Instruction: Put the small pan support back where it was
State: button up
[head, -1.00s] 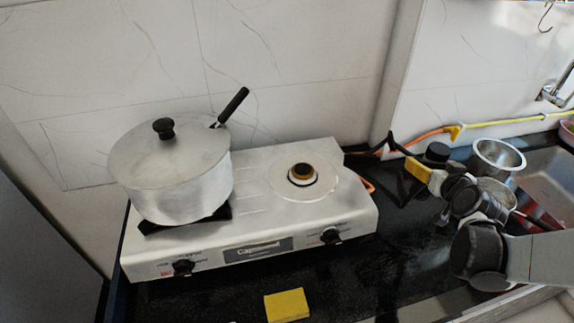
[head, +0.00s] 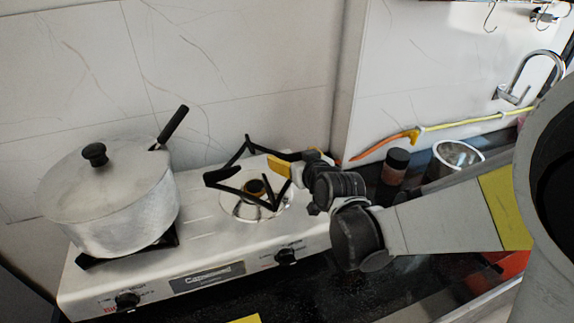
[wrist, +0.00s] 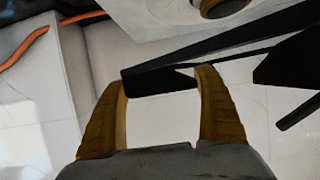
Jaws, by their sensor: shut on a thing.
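The small pan support (head: 238,191) is a black metal frame with several bars. My gripper (head: 282,165), with yellow fingertips, is shut on its right side in the head view. The support is over the right burner (head: 245,212) of the silver stove (head: 205,250); I cannot tell whether it touches the stove. In the wrist view, a black bar (wrist: 235,42) runs from between my fingers (wrist: 163,78) to the upper right. Part of the burner (wrist: 195,10) shows at the top of that view.
A large lidded pot (head: 110,205) stands on the left burner, its black handle (head: 173,126) pointing up right. A dark jar (head: 395,166) and a metal bowl (head: 458,157) stand to the right. An orange hose (head: 380,144) runs along the wall behind.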

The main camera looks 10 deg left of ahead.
jog(key=shift+w+a+f, duration=0.2)
jog(key=shift+a+f, duration=0.1)
jog(key=shift+a, duration=0.15)
jog(key=shift+w+a+f, duration=0.15)
jog(key=shift+a+f, duration=0.1)
jog(key=shift+a, duration=0.15)
jog(key=shift+a+f+b, duration=0.1)
jog(key=shift+f+b, duration=0.05)
jog(key=shift+b, duration=0.15)
jog(key=shift+f+b, duration=0.95)
jog(key=shift+f, duration=0.85)
jog(key=shift+f+b, duration=0.55)
jog(key=shift+f, duration=0.05)
jog(key=o, duration=1.3)
